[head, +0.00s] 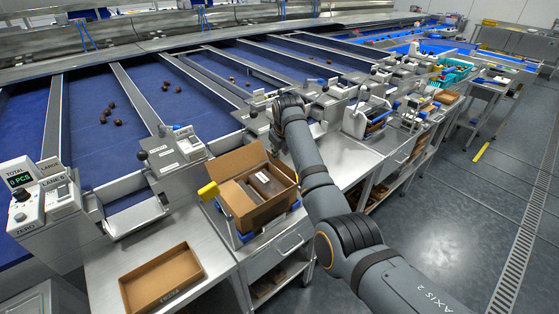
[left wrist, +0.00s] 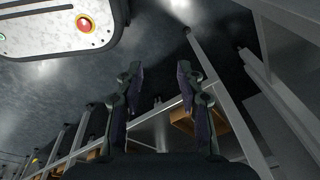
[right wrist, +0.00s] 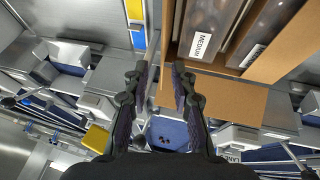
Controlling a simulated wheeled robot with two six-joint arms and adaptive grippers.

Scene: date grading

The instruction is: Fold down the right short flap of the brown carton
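The brown carton (head: 256,214) stands open on the bench in the head view, with brown packs (head: 266,180) inside. Its far flap (head: 239,160) stands up, and board also rises at its right end (head: 285,173). My right gripper (head: 277,143) is just beyond the carton's far right corner, partly hidden by my wrist. In the right wrist view its fingers (right wrist: 160,78) are apart; a carton flap (right wrist: 228,100) lies beside the right finger, contact unclear. A pack label (right wrist: 203,42) reads MEDIUM. My left gripper (left wrist: 159,75) is open and empty, away from the carton.
A shallow brown tray (head: 160,280) lies on the bench at front left. A yellow piece (head: 208,191) stands at the carton's left. Weighing units and blue lanes (head: 215,85) lie beyond. A panel with a red button (left wrist: 85,24) is near my left gripper.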

